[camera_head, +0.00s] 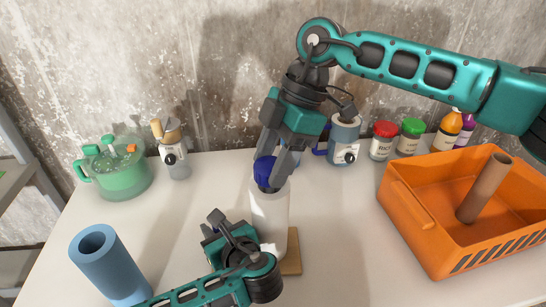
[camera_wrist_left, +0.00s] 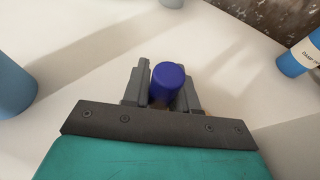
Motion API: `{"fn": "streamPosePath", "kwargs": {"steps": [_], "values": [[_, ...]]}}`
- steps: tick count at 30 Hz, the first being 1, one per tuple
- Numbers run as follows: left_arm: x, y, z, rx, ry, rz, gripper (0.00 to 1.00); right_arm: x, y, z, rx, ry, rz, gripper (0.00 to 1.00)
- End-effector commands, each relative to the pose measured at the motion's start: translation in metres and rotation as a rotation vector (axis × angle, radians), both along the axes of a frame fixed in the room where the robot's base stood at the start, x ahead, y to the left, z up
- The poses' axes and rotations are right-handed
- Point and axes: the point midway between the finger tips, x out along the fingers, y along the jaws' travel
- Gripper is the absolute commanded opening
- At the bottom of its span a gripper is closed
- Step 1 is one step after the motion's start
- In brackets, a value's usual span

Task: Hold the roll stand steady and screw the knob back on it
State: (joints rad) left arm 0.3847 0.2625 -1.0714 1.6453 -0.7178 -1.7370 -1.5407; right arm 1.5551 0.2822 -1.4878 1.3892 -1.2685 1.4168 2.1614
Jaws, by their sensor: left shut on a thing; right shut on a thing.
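The roll stand has a white roll (camera_head: 268,215) standing upright on a wooden base (camera_head: 291,262). The dark blue knob (camera_head: 264,168) is at the top of the roll. My right gripper (camera_head: 273,178) comes down from above and is shut on the knob; I cannot tell how far the knob is seated. My left gripper (camera_head: 262,245) is low at the stand and shut on it; its grip is partly hidden in the head view. The left wrist view shows a dark blue cylinder (camera_wrist_left: 167,78) between the left fingers, but not clearly which part it is.
A light blue tube (camera_head: 105,265) stands at the front left. A green pot (camera_head: 122,178) and a grey canister (camera_head: 176,160) are behind it. An orange crate (camera_head: 420,222) with a brown tube (camera_head: 485,188) is at right. Jars (camera_head: 383,142) and bottles line the back right.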

Motion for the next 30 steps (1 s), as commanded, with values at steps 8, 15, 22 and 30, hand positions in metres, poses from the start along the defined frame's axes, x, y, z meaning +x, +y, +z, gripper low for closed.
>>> {"fn": "streamPosePath", "kwargs": {"steps": [8,15,22,30], "values": [[-0.0004,-0.0006,-0.0005,-0.001,0.002,-0.001,0.0,0.0001,-0.0002,-0.0062,0.0,0.0,0.0,0.25],[-0.0004,-0.0006,-0.0005,-0.001,0.002,-0.001,0.0,0.0001,-0.0004,-0.0108,-0.001,0.0,0.0,0.25],[-0.0004,-0.0006,-0.0005,-0.001,0.002,-0.001,0.0,-0.0007,-0.0014,-0.0104,-0.006,-0.005,-0.129,0.25],[-0.0004,-0.0004,-0.0005,0.0,0.001,-0.001,0.0,-0.0028,-0.0018,-0.0103,-0.006,-0.008,-0.48,0.25]]}}
